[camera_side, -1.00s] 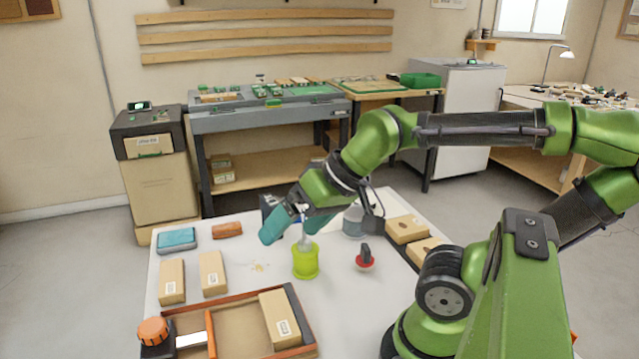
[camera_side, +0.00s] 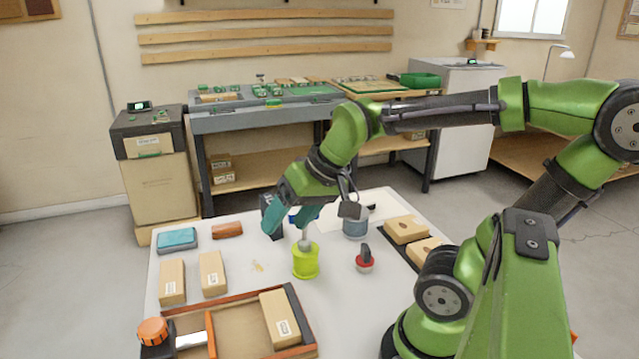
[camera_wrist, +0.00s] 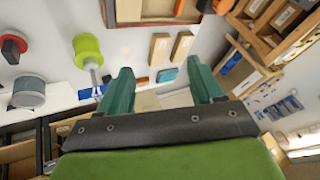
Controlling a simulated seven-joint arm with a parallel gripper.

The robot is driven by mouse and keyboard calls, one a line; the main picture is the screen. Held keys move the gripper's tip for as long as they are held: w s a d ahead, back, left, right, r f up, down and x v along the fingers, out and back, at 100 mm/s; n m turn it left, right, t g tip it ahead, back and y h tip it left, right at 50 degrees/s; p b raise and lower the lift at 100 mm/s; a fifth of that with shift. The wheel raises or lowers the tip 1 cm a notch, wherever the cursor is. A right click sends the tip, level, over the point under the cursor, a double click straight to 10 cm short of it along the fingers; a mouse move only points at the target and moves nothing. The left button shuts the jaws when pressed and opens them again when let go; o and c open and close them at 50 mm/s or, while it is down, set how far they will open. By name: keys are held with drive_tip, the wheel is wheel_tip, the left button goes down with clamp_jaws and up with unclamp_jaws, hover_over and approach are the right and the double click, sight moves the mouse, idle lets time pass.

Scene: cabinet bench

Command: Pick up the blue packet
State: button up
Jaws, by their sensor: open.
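A light-blue, flat packet (camera_side: 177,239) lies on the white table near its far left corner in the side view. In the wrist view, the packet (camera_wrist: 166,75) appears small and distant between the fingers. A darker blue item (camera_wrist: 92,92) shows left of the fingers in the wrist view; it is partly hidden behind my gripper in the side view. My gripper (camera_side: 284,224) has teal fingers and is over the table's far part, beside the lime-green cup and well to the right of the light-blue packet. In the wrist view my gripper (camera_wrist: 159,72) is open, with nothing between its fingers.
The lime-green cup (camera_side: 306,261) holds a grey-tipped tool near my fingers. A grey cylinder (camera_side: 355,222) and a red-based knob (camera_side: 364,258) stand right. A reddish-brown block (camera_side: 227,230) lies beside the light-blue packet. Cardboard boxes (camera_side: 212,273) and a wooden tray (camera_side: 240,305) are nearer.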

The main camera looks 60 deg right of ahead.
drive_tip(key=w+d+m+g+h, duration=0.1)
drive_tip(key=w+d, duration=0.5)
drive_tip(key=g+h, duration=0.2)
drive_tip(key=h, duration=0.1)
approach(270, 199)
drive_tip(key=shift+m, duration=0.3)
drive_tip(key=x, duration=0.4)
drive_tip(key=shift+s+d+f, duration=0.2)
drive_tip(key=shift+s+d, duration=0.05)
drive_tip(key=shift+w+a+x, duration=0.1)
drive_tip(key=shift+x, duration=1.5)
drive_tip(key=shift+w+a+x, duration=0.1)
drive_tip(key=shift+a+x, duration=0.05)
drive_tip(key=shift+x, duration=1.4)
drive_tip(key=shift+t, duration=0.3)
clamp_jaws()
